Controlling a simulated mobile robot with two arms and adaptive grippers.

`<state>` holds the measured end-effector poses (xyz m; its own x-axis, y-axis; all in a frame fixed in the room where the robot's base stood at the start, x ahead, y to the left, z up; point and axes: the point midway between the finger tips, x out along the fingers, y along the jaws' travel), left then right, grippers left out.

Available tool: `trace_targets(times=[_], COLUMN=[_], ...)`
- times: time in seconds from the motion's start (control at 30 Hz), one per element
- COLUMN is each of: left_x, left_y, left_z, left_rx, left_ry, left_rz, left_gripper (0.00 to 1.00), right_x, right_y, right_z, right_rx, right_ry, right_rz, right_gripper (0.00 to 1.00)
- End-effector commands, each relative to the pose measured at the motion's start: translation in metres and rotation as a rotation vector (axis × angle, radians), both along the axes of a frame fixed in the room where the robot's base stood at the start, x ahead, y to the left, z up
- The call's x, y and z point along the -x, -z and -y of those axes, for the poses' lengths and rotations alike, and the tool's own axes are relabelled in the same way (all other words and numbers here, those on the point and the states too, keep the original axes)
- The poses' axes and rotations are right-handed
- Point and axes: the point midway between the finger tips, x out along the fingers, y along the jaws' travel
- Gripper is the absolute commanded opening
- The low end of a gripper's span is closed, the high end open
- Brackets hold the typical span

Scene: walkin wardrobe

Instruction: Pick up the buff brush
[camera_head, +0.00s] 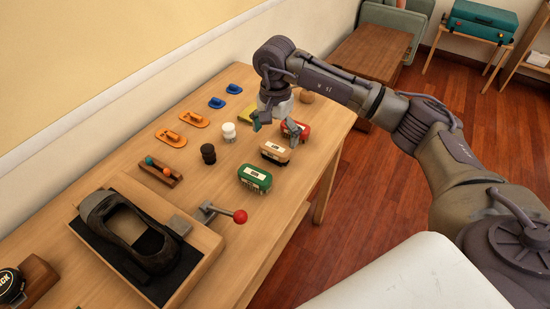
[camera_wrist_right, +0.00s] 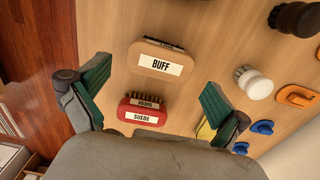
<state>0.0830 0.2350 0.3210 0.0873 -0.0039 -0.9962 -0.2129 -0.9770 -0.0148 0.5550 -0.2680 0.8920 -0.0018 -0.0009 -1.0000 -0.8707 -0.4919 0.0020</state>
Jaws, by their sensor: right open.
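The buff brush (camera_head: 274,153) is a tan block with a white label, lying on the wooden table between a green brush and a red brush. In the right wrist view the buff brush (camera_wrist_right: 160,61) reads "BUFF" and lies just beyond the fingertips, roughly midway across the gap. My right gripper (camera_head: 273,125) is open and empty above the table, by the red brush; its fingers (camera_wrist_right: 155,85) show green pads. The red brush (camera_wrist_right: 146,113), labelled "SUEDE", lies below the gap between the fingers. My left gripper is not in view.
The green brush (camera_head: 255,177) lies nearer. White (camera_head: 229,131) and black (camera_head: 208,153) round brushes stand to the left, with orange (camera_head: 171,138) and blue (camera_head: 216,103) pieces beyond. A shoe (camera_head: 140,229) in a wooden holder and a red-knobbed lever (camera_head: 239,216) are in front.

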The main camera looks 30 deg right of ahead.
Motion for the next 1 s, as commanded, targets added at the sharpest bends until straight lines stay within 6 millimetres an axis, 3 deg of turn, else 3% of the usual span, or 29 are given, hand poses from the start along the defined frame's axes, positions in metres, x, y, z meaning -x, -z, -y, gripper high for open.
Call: trace_targets(times=[0.4, 0.67, 0.93, 1.0], left_x=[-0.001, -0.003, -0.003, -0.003], left_y=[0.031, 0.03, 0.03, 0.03], left_z=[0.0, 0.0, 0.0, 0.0], left_rx=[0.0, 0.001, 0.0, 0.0], left_ry=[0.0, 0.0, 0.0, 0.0], left_rz=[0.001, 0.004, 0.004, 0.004], left_gripper=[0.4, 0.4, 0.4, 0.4], right_x=[-0.004, -0.004, -0.004, -0.004], right_y=[0.052, 0.052, 0.052, 0.052], right_z=[0.001, 0.002, 0.002, 0.002], right_rx=[-0.001, -0.001, 0.0, -0.001], right_ry=[0.0, 0.0, 0.0, 0.0], right_rz=[0.0, 0.002, 0.001, 0.002], right_gripper=[1.0, 1.0, 0.57, 0.55])
